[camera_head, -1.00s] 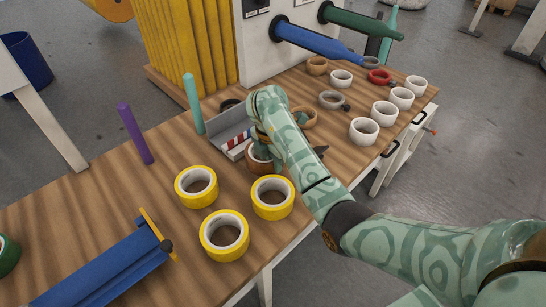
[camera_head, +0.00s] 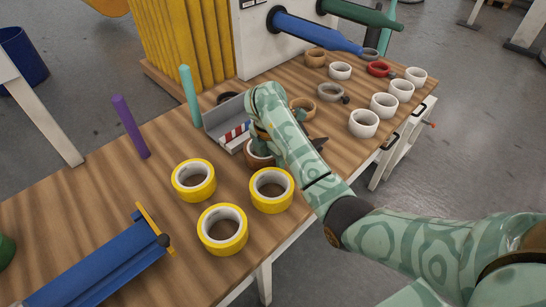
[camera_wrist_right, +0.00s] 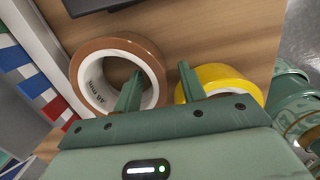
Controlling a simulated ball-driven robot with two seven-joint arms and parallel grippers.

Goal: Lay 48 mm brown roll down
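The brown roll (camera_head: 257,160) rests on the wooden table, partly hidden by my right gripper (camera_head: 264,137) in the head view. In the right wrist view, the brown roll (camera_wrist_right: 118,46) shows its white core, printed "48 mm", and an open hole. My right gripper (camera_wrist_right: 160,69) has its fingers apart on either side of the roll's near right wall. One finger is at the hole and the other is outside, with a visible gap to the wall. My left gripper is not in view.
Several yellow rolls (camera_head: 222,245) stand close by; one (camera_wrist_right: 225,75) is just right of the outer finger. A grey tray (camera_head: 222,122) with striped pieces is beside the brown roll. Purple (camera_head: 130,126) and teal (camera_head: 190,96) posts stand to the left. White rolls (camera_head: 364,123) lie farther right.

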